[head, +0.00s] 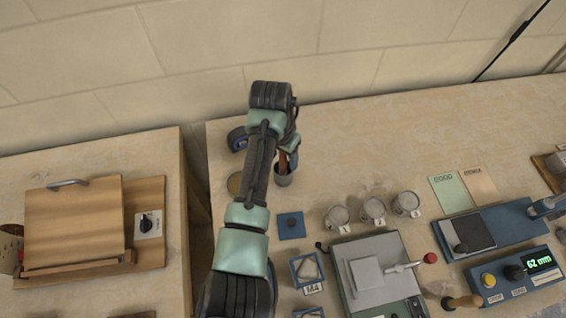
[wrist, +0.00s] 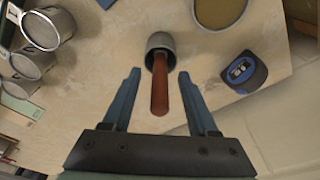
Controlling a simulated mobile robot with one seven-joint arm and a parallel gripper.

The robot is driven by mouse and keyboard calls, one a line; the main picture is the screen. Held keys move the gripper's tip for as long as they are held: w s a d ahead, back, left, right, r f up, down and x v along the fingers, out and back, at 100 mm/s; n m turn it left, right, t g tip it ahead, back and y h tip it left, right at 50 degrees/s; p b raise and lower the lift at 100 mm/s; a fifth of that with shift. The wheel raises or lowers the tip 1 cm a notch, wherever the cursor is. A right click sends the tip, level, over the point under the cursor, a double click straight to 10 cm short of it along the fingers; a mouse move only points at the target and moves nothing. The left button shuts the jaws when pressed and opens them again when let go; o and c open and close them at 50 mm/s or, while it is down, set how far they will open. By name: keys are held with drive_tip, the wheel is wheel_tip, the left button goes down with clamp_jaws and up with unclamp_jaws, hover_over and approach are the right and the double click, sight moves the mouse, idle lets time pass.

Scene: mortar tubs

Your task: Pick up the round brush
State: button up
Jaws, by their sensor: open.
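A brown handle (wrist: 160,92), apparently the round brush's, sticks up out of a small grey cup (wrist: 161,44) in the wrist view. Whatever is at its lower end is hidden inside the cup. My gripper (wrist: 159,77) is open, with one blue finger on each side of the handle and a gap to it on both sides. In the head view, the handle (head: 283,163) and cup (head: 283,181) show just right of my forearm, and my fingers are mostly hidden there.
A blue and black tape measure (wrist: 240,71) and a round tub (wrist: 219,12) stand near the cup. Several labelled metal mugs (head: 373,209) stand right of it. A blue square (head: 291,225) lies in front.

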clamp_jaws()
drive_tip(key=shift+r, duration=0.1)
idle(0.3)
